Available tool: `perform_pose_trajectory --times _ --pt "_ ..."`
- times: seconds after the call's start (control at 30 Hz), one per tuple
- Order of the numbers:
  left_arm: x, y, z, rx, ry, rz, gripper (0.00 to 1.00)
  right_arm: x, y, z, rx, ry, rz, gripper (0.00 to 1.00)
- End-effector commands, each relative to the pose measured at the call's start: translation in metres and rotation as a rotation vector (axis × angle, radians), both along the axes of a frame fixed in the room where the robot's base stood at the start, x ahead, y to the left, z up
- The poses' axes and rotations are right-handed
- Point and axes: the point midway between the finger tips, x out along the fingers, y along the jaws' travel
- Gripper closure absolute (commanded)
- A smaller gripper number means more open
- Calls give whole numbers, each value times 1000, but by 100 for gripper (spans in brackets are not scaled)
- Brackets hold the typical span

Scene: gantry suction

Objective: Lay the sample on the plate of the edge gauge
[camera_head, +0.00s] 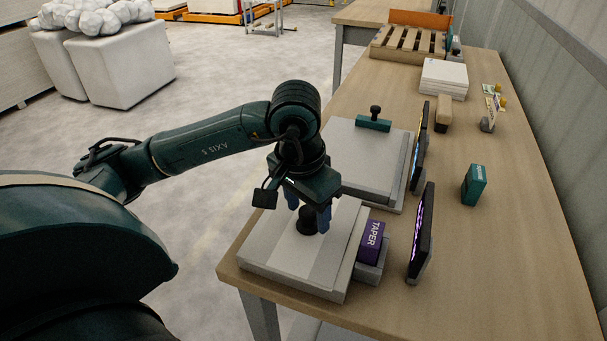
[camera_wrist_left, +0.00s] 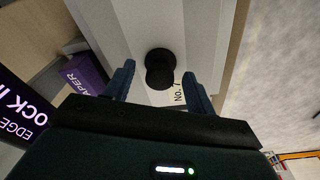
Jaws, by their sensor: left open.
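The sample appears to be a pale flat piece bearing a black round knob (camera_head: 307,224); its outline is hard to tell from the plate. It lies on the pale plate (camera_head: 270,255) of the nearest gauge at the table's near end. A screen with "EDGE" lettering (camera_wrist_left: 22,112) stands beside it in the wrist view. My left gripper (camera_head: 308,213) is open above the plate. In the wrist view its blue fingers (camera_wrist_left: 159,75) stand either side of the knob (camera_wrist_left: 160,68), with visible gaps. A label "No. 7" (camera_wrist_left: 178,92) shows beside the knob. My right gripper is not in view.
A purple "TAPER" block (camera_head: 371,242) sits in a grey holder right of the plate, before an upright screen (camera_head: 421,232). A teal box (camera_head: 474,184) stands to the right. The table's right foreground is clear.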

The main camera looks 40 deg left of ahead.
Motion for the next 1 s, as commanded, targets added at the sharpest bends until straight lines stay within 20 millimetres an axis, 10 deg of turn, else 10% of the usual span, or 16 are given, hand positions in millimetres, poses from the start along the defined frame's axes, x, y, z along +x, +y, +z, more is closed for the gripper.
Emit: perform_pose_trajectory --times 0.43,1.0 --pt "-11 3 99 2 -7 0 45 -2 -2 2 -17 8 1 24" --pt "-14 3 117 1 -1 0 45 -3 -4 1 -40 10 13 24"
